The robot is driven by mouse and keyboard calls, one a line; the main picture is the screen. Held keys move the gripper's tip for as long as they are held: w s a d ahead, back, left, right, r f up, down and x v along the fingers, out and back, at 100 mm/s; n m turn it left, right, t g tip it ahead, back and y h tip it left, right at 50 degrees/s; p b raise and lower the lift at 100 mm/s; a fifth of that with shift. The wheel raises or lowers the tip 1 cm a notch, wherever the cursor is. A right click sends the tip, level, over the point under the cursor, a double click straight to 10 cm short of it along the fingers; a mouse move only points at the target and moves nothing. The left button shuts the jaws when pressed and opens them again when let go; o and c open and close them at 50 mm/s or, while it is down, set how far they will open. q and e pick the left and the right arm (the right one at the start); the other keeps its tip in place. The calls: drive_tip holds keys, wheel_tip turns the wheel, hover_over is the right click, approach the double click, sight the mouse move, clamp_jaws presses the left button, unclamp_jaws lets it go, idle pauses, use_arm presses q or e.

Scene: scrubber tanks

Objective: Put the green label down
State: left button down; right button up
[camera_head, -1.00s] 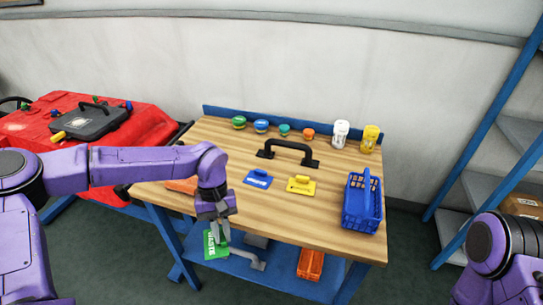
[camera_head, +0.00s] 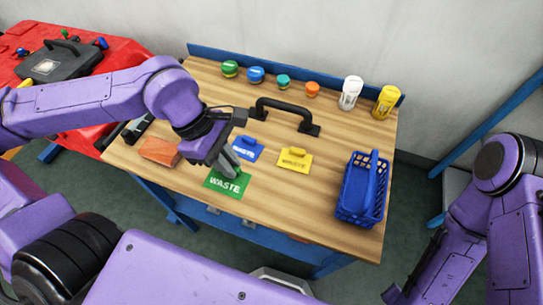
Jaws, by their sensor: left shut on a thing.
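The green label (camera_head: 227,183), marked "WASTE", is in the head view over the front left part of the wooden tabletop, close to the front edge. My left gripper (camera_head: 230,160) is shut on the label's upright grip, which the fingers largely hide. The label looks nearly flat. I cannot tell whether it touches the wood or hangs just above it. My right arm shows at the lower right, but its gripper is not in view.
The blue label (camera_head: 247,149) lies just behind the green one, and the yellow label (camera_head: 295,160) lies to its right. A blue basket (camera_head: 350,205) stands at right. A black handle (camera_head: 285,110) and several lidded containers stand behind.

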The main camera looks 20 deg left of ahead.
use_arm(q)
drive_tip(key=shift+w+d+r+p, duration=0.2)
drive_tip(key=shift+d+p, duration=0.2)
drive_tip(key=shift+p, duration=0.2)
drive_tip(key=shift+w+d+r+p, duration=0.2)
drive_tip(key=shift+d+p, duration=0.2)
drive_tip(key=shift+p, duration=0.2)
drive_tip(key=w+d+f, duration=0.1)
drive_tip(key=d+f, duration=0.1)
drive_tip(key=f, duration=0.1)
drive_tip(key=w+d+f, duration=0.1)
drive_tip(key=d+f, duration=0.1)
drive_tip(key=w+d+f+b, duration=0.1)
drive_tip(key=d+f, duration=0.2)
drive_tip(key=shift+w+f, duration=0.15)
drive_tip(key=shift+f, duration=0.2)
wheel_tip(320, 180, down, 2)
drive_tip(key=shift+f+p, duration=0.25)
drive_tip(key=shift+p, duration=0.05)
drive_tip(key=shift+f, duration=0.25)
use_arm(e)
wheel_tip(320, 180, up, 4)
drive_tip(key=shift+w, duration=0.1)
use_arm(q)
drive_tip(key=shift+f, duration=0.1)
drive_tip(key=c, duration=1.5)
unclamp_jaws()
drive_tip(key=o, duration=0.4)
